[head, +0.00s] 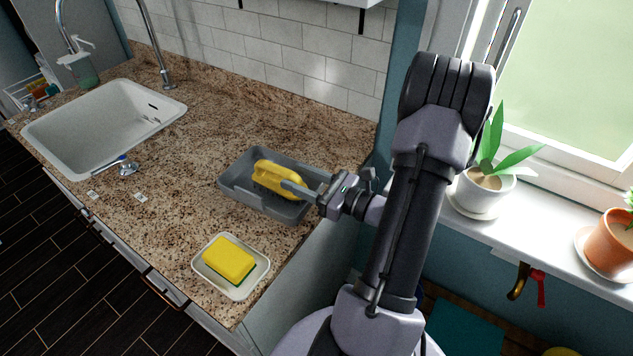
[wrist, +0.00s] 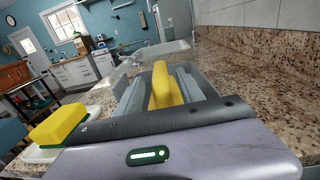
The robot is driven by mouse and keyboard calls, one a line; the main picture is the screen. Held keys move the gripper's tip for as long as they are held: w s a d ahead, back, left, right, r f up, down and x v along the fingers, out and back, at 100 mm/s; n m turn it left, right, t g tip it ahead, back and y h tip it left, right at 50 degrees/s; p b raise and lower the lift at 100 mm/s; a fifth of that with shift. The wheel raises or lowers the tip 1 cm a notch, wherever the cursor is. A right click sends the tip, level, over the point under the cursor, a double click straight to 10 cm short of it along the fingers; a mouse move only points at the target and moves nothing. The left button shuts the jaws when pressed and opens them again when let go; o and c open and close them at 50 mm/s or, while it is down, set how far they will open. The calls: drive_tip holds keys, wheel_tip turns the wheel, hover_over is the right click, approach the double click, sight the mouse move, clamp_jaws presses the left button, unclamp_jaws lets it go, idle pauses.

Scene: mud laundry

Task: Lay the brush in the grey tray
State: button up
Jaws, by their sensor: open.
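The yellow brush (head: 272,177) is in the grey tray (head: 238,192) on the granite counter, with its bristle side down. Whether it rests flat on the tray floor is hard to tell. My gripper (head: 297,187) is at the tray's right side, low over it, with its fingers at the near end of the brush. In the wrist view the brush (wrist: 162,82) stands between the two spread fingers, with space at each side. The gripper is open. The far finger is mostly hidden in the head view.
A yellow sponge (head: 229,258) lies on a white dish (head: 204,274) near the counter's front edge. A white sink (head: 60,143) is at the left. A potted plant (head: 484,190) stands on the windowsill at the right. The counter between sink and tray is mostly clear.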

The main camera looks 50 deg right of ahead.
drive_tip(key=s+d+p, duration=0.1)
drive_tip(key=s, duration=0.8)
drive_tip(key=w+a+r+n+g+y, duration=0.2)
drive_tip(key=a+r+n+g+y, duration=0.15)
drive_tip(key=a+n+g, duration=0.65)
drive_tip(key=w+a+r+n+g+y, duration=0.3)
drive_tip(key=a+n, duration=0.5)
drive_tip(key=a, duration=0.7)
drive_tip(key=s+a+r+n+t+h, duration=0.1)
drive_tip(key=s+a+r+n+h, duration=0.4)
drive_tip(key=n, duration=0.7)
wheel_tip(320, 180, up, 3)
drive_tip(key=a+h, duration=0.2)
drive_tip(key=shift+s+a+r, duration=0.15)
drive_tip(key=shift+s+a, duration=0.1)
drive_tip(key=shift+a, duration=0.1)
